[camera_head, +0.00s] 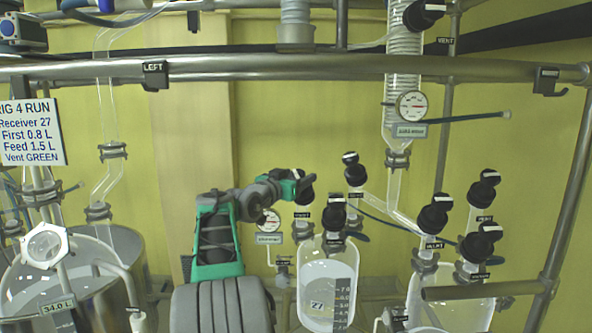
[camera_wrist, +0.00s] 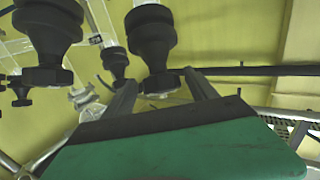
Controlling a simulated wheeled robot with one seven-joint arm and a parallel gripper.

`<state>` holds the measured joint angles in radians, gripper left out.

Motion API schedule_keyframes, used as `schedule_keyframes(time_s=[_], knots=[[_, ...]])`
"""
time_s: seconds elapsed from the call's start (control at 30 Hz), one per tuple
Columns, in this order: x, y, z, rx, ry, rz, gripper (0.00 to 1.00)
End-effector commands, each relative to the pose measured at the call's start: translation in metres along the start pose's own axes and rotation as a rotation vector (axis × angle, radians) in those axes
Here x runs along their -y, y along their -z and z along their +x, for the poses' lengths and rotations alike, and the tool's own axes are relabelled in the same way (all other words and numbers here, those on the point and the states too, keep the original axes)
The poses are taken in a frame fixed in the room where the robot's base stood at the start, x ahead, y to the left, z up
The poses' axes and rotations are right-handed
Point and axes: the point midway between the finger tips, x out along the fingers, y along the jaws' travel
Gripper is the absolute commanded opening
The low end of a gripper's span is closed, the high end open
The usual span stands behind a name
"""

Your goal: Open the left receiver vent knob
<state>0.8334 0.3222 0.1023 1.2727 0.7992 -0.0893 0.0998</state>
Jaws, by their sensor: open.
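The receiver marked 27 (camera_head: 312,300) is a glass vessel with clear liquid and a level scale, centre-right in the head view. Black knobs with white marks top it: a left one (camera_head: 305,196) and a right one (camera_head: 337,217). Their small labels are too blurred to tell which is the vent. My gripper (camera_head: 303,181) is at the left knob in the head view, partly covering it. In the wrist view my gripper (camera_wrist: 160,80) is open, its two fingers either side of a black knob (camera_wrist: 151,38). Contact cannot be told.
Another vessel with black knobs (camera_head: 433,218) stands to the right. A black knob (camera_head: 355,175) sits just right of my gripper. A gauge (camera_head: 269,221) is behind my arm. A metal rail (camera_head: 250,67) crosses above. Another black knob (camera_wrist: 48,35) is left in the wrist view.

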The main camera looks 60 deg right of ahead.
Motion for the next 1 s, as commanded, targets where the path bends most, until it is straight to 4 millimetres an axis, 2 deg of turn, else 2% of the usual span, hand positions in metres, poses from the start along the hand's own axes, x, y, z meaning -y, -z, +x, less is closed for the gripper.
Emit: schedule_keyframes(time_s=[0.1,0.33,1.0], knots=[[0.0014,0.0007,0.007,0.0,0.003,0.0,0.67],[0.0025,-0.0008,0.0065,0.0,0.005,0.0,0.65],[0.0031,-0.0007,0.0058,0.001,0.006,0.0,0.1]])
